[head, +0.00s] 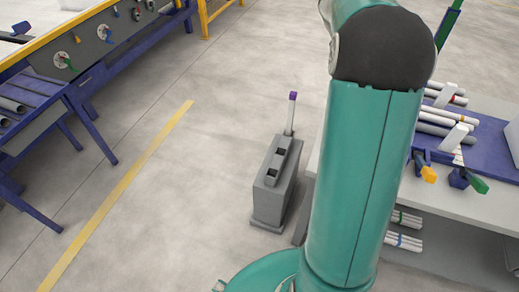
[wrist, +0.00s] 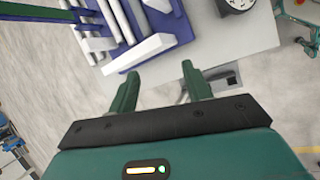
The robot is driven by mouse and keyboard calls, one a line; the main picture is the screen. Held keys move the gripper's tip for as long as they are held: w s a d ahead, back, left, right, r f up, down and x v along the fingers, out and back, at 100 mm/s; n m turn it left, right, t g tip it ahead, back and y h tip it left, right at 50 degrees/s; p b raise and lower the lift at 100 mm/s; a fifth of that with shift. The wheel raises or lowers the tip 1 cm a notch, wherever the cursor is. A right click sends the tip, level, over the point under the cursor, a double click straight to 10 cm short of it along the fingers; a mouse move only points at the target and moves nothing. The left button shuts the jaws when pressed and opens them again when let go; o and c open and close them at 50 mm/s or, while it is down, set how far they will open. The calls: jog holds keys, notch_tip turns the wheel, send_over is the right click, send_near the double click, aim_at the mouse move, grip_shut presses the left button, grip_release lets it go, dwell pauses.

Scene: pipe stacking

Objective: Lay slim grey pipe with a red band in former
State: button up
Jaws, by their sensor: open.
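The blue former (head: 483,140) with white upright blocks lies on the grey-white table at the right of the head view. Several pale grey pipes lie in it. A slim pipe with a small red mark (head: 457,99) shows at its far side, partly hidden by a white block. In the wrist view, the blue former (wrist: 180,29) is at the top, with pale pipes and a white block. My gripper (wrist: 160,78) is open and empty, its two green fingers apart over the table edge and floor.
Banded pipes (head: 405,219) lie on a lower shelf under the table. Orange and green clamp handles (head: 428,174) stick out at the former's front. A grey box with a purple-tipped post (head: 276,185) stands left of my arm.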

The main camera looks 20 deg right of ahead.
jog(key=s+a+r+m+t+y, duration=0.1)
jog(key=s+a+r+t, duration=0.15)
jog(key=a, duration=0.85)
jog(key=s+a+r+m+t+y, duration=0.1)
jog(key=s+a+r+m+t, duration=0.2)
jog(key=a, duration=0.8)
jog(key=s+a+f+m+t+y, duration=0.1)
jog(key=s+a+f+y, duration=0.2)
jog(key=s+a, duration=1.1)
jog(key=a, duration=0.3)
jog(key=shift+f+m+y, duration=0.2)
jog(key=shift+m+y, duration=0.1)
jog(key=shift+m, duration=0.1)
jog(key=shift+t, duration=0.25)
jog(key=shift+c, duration=1.4)
jog(key=shift+a, duration=0.25)
